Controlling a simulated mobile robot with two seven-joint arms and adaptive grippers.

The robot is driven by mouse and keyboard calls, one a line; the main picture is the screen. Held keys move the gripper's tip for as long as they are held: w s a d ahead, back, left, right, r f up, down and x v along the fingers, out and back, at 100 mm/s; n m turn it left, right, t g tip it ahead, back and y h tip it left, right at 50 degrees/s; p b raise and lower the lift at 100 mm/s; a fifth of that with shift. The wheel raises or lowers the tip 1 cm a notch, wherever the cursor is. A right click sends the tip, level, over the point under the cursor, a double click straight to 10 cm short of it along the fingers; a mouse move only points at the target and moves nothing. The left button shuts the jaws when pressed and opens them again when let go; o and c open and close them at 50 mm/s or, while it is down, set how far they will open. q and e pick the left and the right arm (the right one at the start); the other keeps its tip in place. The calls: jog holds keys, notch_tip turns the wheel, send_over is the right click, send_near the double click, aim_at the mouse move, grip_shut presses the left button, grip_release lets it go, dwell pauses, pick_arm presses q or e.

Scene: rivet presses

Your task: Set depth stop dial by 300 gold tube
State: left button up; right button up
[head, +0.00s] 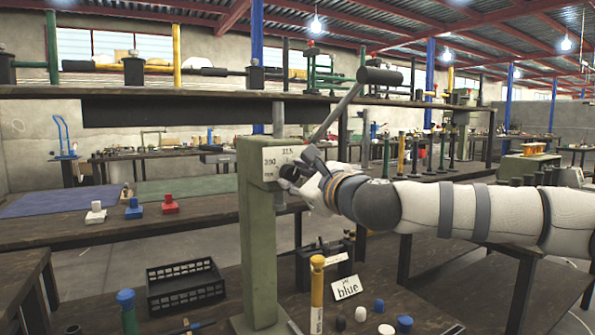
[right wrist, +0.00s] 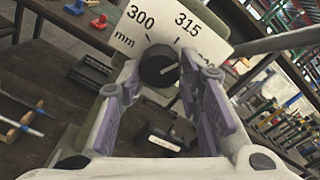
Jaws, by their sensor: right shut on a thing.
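The depth stop dial (right wrist: 160,68) is a dark round knob with a pale pointer mark under a white scale plate (right wrist: 165,22). The plate reads 300, 315 and a partly hidden number. The pointer mark leans right; its exact setting is hard to tell. The dial sits on a green press (head: 258,215) with a raised lever. My right gripper (right wrist: 157,82) is at the dial, shut on it, with a purple-padded finger on each side; it also shows in the head view (head: 300,178). A gold tube (head: 317,295) stands upright in front of the press. My left gripper is not in view.
A card reading "blue" (head: 346,288) stands right of the gold tube, with several small caps in front. A blue-topped tube (head: 128,310) and a black crate (head: 186,287) are at left. White, blue and red blocks sit on the bench behind.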

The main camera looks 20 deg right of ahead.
jog(key=n, duration=0.1)
jog(key=n+p, duration=0.1)
jog(key=n, duration=0.1)
jog(key=n+p, duration=0.1)
jog(key=shift+r+n, duration=0.25)
jog(key=shift+n, duration=0.05)
jog(key=n+p, duration=0.2)
jog(key=n, duration=0.2)
jog(key=shift+r+n, duration=0.1)
jog(key=shift+n, duration=0.2)
jog(key=n+p, duration=0.2)
jog(key=n, duration=0.2)
jog(key=shift+r, duration=0.1)
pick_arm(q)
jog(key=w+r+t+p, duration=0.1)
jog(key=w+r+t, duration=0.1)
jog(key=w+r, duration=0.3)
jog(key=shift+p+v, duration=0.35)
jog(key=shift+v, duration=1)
pick_arm(e)
jog(key=shift+n, duration=1.7)
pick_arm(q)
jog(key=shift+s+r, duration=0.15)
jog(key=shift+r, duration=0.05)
pick_arm(e)
jog(key=shift+f+n, duration=0.2)
jog(key=shift+n, duration=0.1)
jog(key=o, duration=1.2)
jog(key=shift+c, duration=0.2)
